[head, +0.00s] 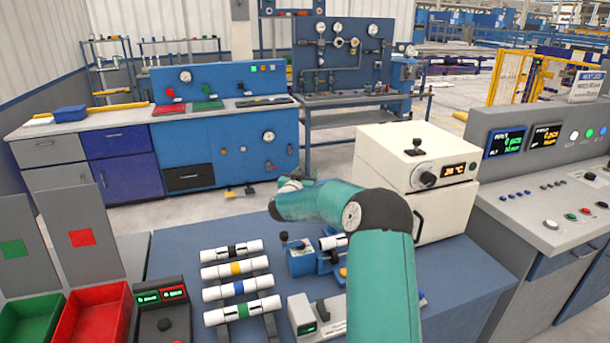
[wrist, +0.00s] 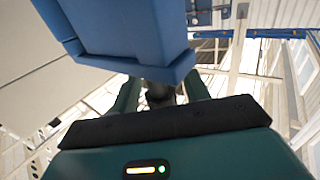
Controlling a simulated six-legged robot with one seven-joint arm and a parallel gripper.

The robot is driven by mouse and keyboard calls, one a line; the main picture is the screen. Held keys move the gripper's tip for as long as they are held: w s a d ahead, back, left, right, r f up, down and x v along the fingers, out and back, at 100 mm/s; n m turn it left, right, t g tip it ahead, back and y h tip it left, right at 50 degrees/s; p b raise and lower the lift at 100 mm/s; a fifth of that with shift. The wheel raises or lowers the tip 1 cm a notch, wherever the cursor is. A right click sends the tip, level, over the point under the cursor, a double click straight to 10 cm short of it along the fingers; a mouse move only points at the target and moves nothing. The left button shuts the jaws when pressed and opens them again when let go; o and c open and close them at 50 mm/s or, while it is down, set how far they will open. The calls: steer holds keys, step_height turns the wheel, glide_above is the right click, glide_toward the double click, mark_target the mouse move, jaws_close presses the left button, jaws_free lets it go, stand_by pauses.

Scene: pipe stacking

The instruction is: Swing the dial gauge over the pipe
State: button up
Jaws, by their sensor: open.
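My gripper (wrist: 160,90) is open in the wrist view, one green finger on each side of a dark rounded part (wrist: 160,95). I cannot tell whether the fingers touch that part. A large blue block (wrist: 125,30) fills the upper left of the wrist view, just beyond the fingers. In the head view, a blue fixture (head: 301,262) stands on the bench with a dark knob at its left. A white pipe (head: 331,243) lies at the fixture, partly hidden by my green arm. I cannot make out the dial gauge's face there. My gripper is not clearly visible in the head view.
Several white pipes with coloured bands (head: 236,288) lie in a rack left of the fixture. A grey device (head: 318,316) stands in front. A white oven (head: 421,162) stands behind right. Red (head: 97,312) and green (head: 28,320) bins are at left. Bare blue bench top lies behind the rack.

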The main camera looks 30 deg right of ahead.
steer(key=shift+c, duration=0.5)
jaws_close()
